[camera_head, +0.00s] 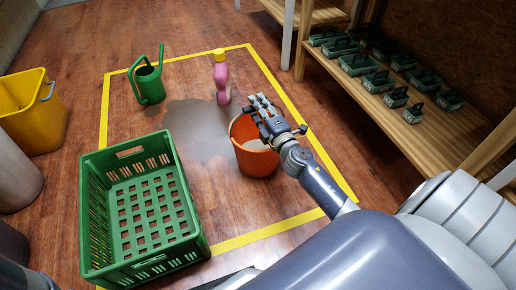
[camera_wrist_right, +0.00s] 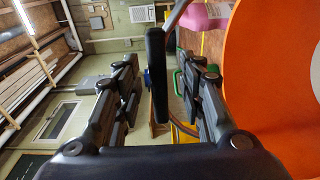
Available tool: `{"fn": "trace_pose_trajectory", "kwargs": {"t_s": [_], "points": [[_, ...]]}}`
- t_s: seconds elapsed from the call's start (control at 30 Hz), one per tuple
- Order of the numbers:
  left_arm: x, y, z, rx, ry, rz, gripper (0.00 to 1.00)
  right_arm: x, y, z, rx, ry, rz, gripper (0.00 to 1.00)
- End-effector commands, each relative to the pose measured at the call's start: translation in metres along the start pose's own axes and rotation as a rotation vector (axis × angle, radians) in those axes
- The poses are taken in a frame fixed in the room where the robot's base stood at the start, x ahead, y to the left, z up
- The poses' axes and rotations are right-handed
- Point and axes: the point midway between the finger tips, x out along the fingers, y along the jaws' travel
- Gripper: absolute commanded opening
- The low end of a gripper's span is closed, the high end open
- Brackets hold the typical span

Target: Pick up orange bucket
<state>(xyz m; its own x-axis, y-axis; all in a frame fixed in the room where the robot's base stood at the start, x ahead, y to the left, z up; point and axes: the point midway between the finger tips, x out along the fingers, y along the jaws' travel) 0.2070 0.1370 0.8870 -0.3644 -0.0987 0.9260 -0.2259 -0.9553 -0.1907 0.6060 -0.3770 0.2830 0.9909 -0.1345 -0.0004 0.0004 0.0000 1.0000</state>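The orange bucket (camera_head: 257,163) stands upright on the wooden floor inside the yellow taped outline, with light-coloured contents visible inside. My right gripper (camera_head: 264,108) is over its right rim in the head view. In the right wrist view the bucket (camera_wrist_right: 272,85) fills the right side. The right gripper's fingers (camera_wrist_right: 160,95) are spread apart there. A black grip on a thin curved bar, which looks like the bucket's handle (camera_wrist_right: 156,75), shows between them; the fingers do not close on it. My left gripper is not in view.
A green crate (camera_head: 88,205) stands left of the bucket. A green watering can (camera_head: 150,85) and a pink bottle (camera_head: 221,80) stand behind, near a dark wet patch (camera_head: 195,125). A yellow bin (camera_head: 30,125) is at left. A wooden shelf (camera_head: 360,97) with several small green trays stands at right.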

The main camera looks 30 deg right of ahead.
Motion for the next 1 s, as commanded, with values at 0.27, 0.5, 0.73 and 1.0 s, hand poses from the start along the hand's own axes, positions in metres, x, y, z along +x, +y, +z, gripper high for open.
{"fn": "trace_pose_trajectory", "kwargs": {"t_s": [0.27, 0.5, 0.73, 1.0], "points": [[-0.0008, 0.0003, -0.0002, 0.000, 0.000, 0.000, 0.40, 0.0047, 0.0004, 0.0001, 0.000, 0.000, -0.001, 0.37], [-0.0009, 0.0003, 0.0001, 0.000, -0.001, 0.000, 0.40, 0.0045, 0.0003, 0.0000, 0.000, 0.000, -0.001, 0.00], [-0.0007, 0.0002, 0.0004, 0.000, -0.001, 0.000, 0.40, 0.0054, 0.0046, -0.0001, 0.000, 0.001, 0.007, 0.00], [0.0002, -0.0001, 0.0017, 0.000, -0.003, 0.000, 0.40, 0.0053, 0.0052, -0.0001, 0.000, 0.001, 0.006, 0.00]]}}
